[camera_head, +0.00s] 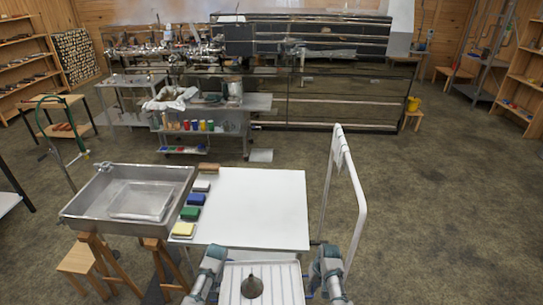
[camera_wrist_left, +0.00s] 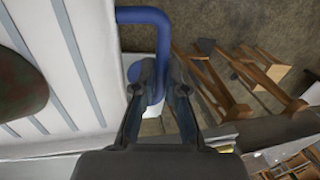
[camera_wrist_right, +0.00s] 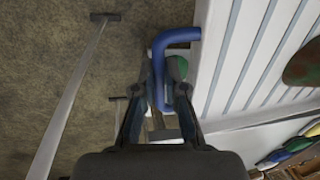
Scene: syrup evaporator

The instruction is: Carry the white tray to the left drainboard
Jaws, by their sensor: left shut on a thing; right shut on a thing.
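The white tray (camera_head: 286,282) with grey ribs is at the bottom of the head view, partly cut off, in front of the white table. A dark cone-shaped thing (camera_head: 252,287) stands on it, and its mottled edge shows in the left wrist view (camera_wrist_left: 20,85). My left gripper (camera_wrist_left: 162,78) is shut on the tray's blue left handle (camera_wrist_left: 150,15). My right gripper (camera_wrist_right: 165,82) is shut on the blue right handle (camera_wrist_right: 180,35). Both arms flank the tray in the head view. No board clearly identifiable as the left drainboard shows.
A white tabletop (camera_head: 262,205) lies ahead, mostly clear, with several coloured blocks along its left edge. A metal sink (camera_head: 75,213) on wooden legs adjoins it at left. A white rail frame (camera_head: 359,205) stands at right. Open floor (camera_head: 440,220) lies further right.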

